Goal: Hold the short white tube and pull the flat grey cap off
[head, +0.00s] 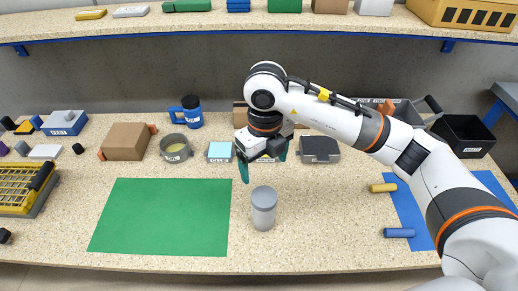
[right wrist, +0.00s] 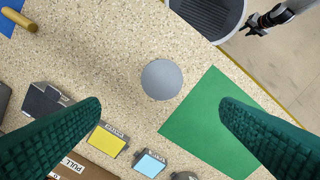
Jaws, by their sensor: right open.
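The short white tube (head: 264,215) stands upright on the speckled table, right of the green mat. Its flat grey cap (head: 264,193) sits on top. The right wrist view looks down on the round grey cap (right wrist: 162,79), which hides the tube under it. My right gripper (head: 264,165) is open and empty, above and behind the tube in the head view. Its teal fingers are spread wide in the right wrist view (right wrist: 160,112), with the cap seen above the line between the fingertips. Neither finger touches the tube or cap.
The green mat (head: 160,217) lies bare at the left. Behind the tube stand a light blue-topped box (head: 220,152), a dark grey box (head: 320,149) and a round bowl (head: 175,148). A blue mat (head: 407,212) with small cylinders lies right. Table around the tube is clear.

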